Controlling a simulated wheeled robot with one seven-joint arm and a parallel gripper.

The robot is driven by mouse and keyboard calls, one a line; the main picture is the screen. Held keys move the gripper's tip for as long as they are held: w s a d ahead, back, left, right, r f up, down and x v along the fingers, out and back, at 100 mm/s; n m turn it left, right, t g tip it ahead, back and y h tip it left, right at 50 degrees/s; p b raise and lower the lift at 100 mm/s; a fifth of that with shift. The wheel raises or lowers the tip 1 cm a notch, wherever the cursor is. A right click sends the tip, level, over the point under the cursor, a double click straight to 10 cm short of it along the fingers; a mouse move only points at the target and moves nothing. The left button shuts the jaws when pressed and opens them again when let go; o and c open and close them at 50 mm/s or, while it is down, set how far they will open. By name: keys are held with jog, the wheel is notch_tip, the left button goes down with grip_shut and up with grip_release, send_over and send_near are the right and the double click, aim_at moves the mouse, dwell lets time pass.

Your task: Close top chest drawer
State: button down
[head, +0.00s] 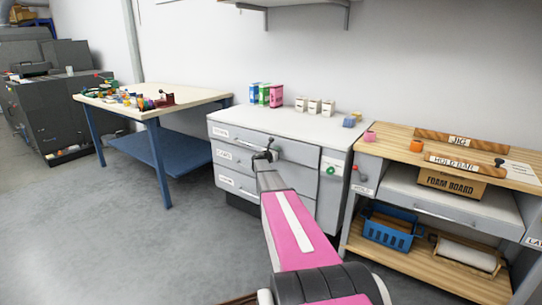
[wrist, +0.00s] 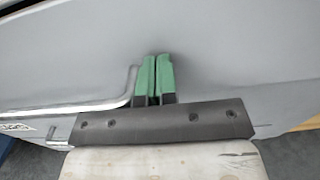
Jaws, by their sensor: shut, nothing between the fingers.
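The grey chest (head: 285,122) stands against the wall with several drawers stacked in its front. Its top drawer (head: 235,137) is the upper one, with a small label at its left end; it looks nearly flush, but I cannot tell whether a small gap remains. My gripper (head: 268,153) is at the front of this drawer, partly hiding it. In the wrist view, its green fingertips (wrist: 153,78) are together and empty, at or very close to a grey drawer front (wrist: 220,50). A metal bar handle (wrist: 80,108) lies just left of the fingers.
Small coloured boxes (head: 265,95) and white cartons (head: 315,106) stand on the chest. A wooden workbench (head: 400,138) with a foam board box (head: 450,186) stands close on the right. A blue-legged table (head: 165,117) is on the left. Floor at lower left is clear.

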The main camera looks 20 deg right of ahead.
jog(key=shift+x, duration=1.1)
